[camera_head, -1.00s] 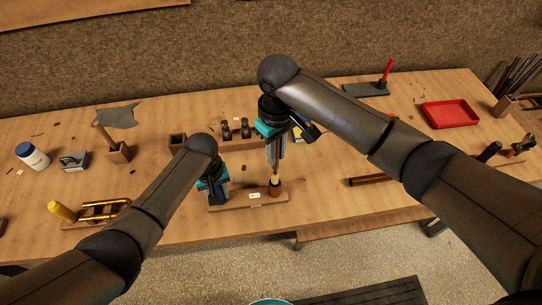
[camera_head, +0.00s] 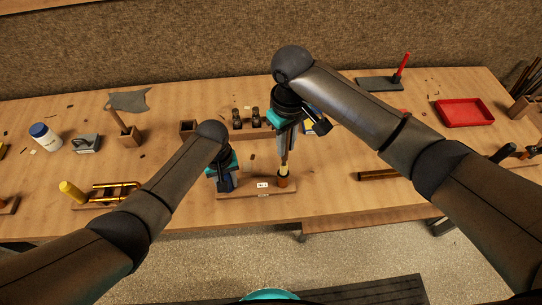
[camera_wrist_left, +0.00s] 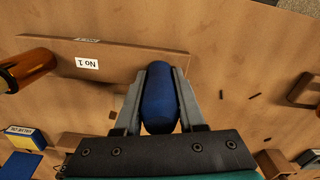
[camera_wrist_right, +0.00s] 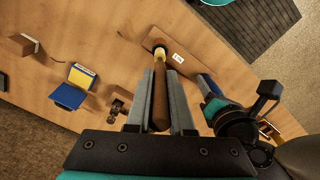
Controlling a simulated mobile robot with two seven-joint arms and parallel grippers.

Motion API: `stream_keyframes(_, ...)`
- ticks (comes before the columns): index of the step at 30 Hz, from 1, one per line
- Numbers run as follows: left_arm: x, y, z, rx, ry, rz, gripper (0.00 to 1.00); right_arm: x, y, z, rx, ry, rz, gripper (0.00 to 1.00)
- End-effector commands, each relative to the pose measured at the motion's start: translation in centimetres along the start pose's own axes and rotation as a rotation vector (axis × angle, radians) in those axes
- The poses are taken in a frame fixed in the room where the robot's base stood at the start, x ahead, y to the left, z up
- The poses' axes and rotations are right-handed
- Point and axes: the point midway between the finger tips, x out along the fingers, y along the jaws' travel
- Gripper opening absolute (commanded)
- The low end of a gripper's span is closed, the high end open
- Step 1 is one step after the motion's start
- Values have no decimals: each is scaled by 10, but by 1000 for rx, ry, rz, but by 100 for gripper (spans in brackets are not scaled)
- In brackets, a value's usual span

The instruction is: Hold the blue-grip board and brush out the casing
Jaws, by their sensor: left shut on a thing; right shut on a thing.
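The wooden board (camera_head: 245,193) with a "No 1" label lies near the table's front edge; it also shows in the left wrist view (camera_wrist_left: 130,56). My left gripper (camera_head: 225,183) is shut on the board's blue grip (camera_wrist_left: 160,100). The brown casing (camera_head: 283,181) stands upright at the board's right end and shows in the left wrist view (camera_wrist_left: 24,70). My right gripper (camera_head: 288,150) is shut on the brush's brown handle (camera_wrist_right: 160,98), above the casing. The brush's pale lower part (camera_wrist_right: 160,53) is at the casing's mouth; how deep it sits is hidden.
Behind the board stands a wooden block with dark valves (camera_head: 247,122) and a blue-yellow box (camera_head: 311,128). A red tray (camera_head: 464,112) is at right. A brown rod (camera_head: 378,174) lies right of the casing.

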Motion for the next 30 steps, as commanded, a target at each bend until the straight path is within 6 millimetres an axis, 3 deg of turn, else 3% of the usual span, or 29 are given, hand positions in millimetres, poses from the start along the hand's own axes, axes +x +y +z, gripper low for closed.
stream_keyframes(30,0,0,0,0,-1,-1,0,41,0,0,0,-2,0,0)
